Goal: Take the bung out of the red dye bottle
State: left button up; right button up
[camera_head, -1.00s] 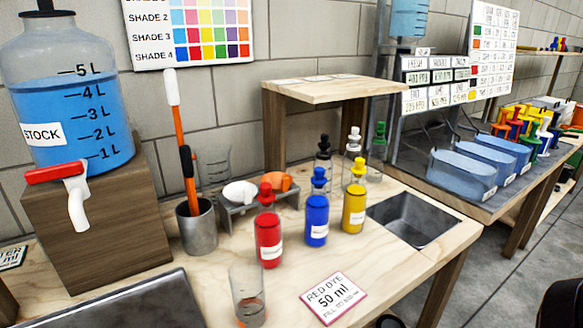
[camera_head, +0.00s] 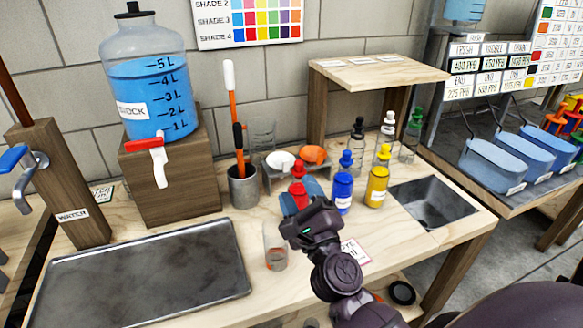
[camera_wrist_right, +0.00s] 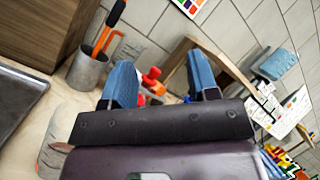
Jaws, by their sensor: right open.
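The red dye bottle (camera_head: 299,190) stands on the wooden bench, left of the blue bottle (camera_head: 343,192) and the yellow bottle (camera_head: 377,187). Its red bung (camera_head: 298,169) is in its top. My right gripper (camera_head: 303,196) is open in front of the bottle, its blue fingers hiding much of the body. In the right wrist view the red bung (camera_wrist_right: 152,74) shows beyond and between the spread fingers, nearer the left one. I cannot tell whether a finger touches the bottle. My left gripper is not in view.
A clear beaker (camera_head: 275,248) stands left of my right gripper, close to the arm. A grey cup with tools (camera_head: 243,188) and a rack with white and orange scoops (camera_head: 313,156) are behind. A sink (camera_head: 432,203) lies right and a dark tray (camera_head: 145,275) left.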

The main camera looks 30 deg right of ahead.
aim_at(299, 166)
jog(key=w+d+f+m+g+h, duration=0.1)
jog(key=w+d+m+g, duration=0.1)
jog(key=w+d+m, duration=0.1)
jog(key=w+d+f+m+g+h, duration=0.1)
jog(key=w+d+m+g, duration=0.1)
jog(key=w+m, duration=0.3)
jog(key=w+d+f+m+g+h, duration=0.1)
jog(key=w+d+m+g+h, duration=0.1)
jog(key=w+d+m, duration=0.2)
jog(key=shift+w+f+m, duration=0.2)
jog(key=shift+f+m, duration=0.15)
jog(key=shift+m, duration=0.45)
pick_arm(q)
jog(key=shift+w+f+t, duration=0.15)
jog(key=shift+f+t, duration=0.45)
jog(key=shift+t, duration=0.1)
pick_arm(e)
jog(key=shift+w+d, duration=0.2)
jog(key=shift+w, duration=0.15)
jog(key=c, duration=1)
